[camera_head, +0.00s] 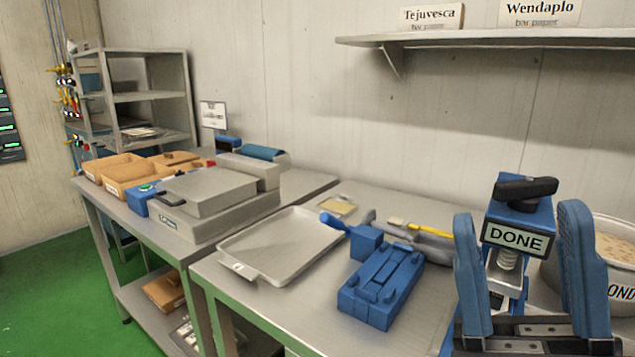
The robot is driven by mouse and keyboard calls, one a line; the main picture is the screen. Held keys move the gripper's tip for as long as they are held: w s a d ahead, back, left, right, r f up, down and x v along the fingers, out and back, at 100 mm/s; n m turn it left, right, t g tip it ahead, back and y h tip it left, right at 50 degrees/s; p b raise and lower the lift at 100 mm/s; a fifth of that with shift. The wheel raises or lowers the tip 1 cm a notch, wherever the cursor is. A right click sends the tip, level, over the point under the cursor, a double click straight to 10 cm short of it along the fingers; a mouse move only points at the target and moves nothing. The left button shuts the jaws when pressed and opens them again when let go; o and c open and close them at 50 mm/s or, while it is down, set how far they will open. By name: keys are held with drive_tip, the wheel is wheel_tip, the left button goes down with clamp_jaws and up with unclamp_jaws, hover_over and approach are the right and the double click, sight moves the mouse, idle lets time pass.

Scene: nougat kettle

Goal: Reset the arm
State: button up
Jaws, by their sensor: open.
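My gripper (519,212) shows at the lower right, with two blue fingers pointing up and spread wide apart. Nothing is held between them. Behind the gap stands a blue device (518,215) with a black handle on top, a "DONE" sign and a metal spring below. The fingers and the gripper's base hide its lower part. Whether the fingers touch the device cannot be told.
A shallow metal tray (282,243) and a blue block-shaped tool (381,287) lie on the metal table. A pot (612,265) stands behind the right finger. A grey flat machine (208,195) and tan boxes (133,177) occupy the left table. A shelf (480,39) juts from the wall.

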drive_tip(key=s+d+f+m+h+b, duration=0.1)
drive_tip(key=s+d+f+m+h, duration=0.25)
drive_tip(key=f+m+h, duration=0.7)
drive_tip(key=s+d+f+m+h, duration=0.2)
drive_tip(key=s+f+m+h, duration=0.3)
drive_tip(key=f+m+h, duration=0.6)
drive_tip(key=s+d+f+g, duration=0.2)
drive_tip(key=s+f+g, duration=0.2)
drive_tip(key=s, duration=0.3)
drive_tip(key=s+d+f+m+g+h+b, duration=0.1)
drive_tip(key=s+d+f+g, duration=0.1)
drive_tip(key=s+f, duration=0.4)
drive_tip(key=shift+s+g, duration=0.65)
drive_tip(key=shift+g, duration=0.25)
drive_tip(key=shift+d+m, duration=0.1)
drive_tip(key=shift+m, duration=0.15)
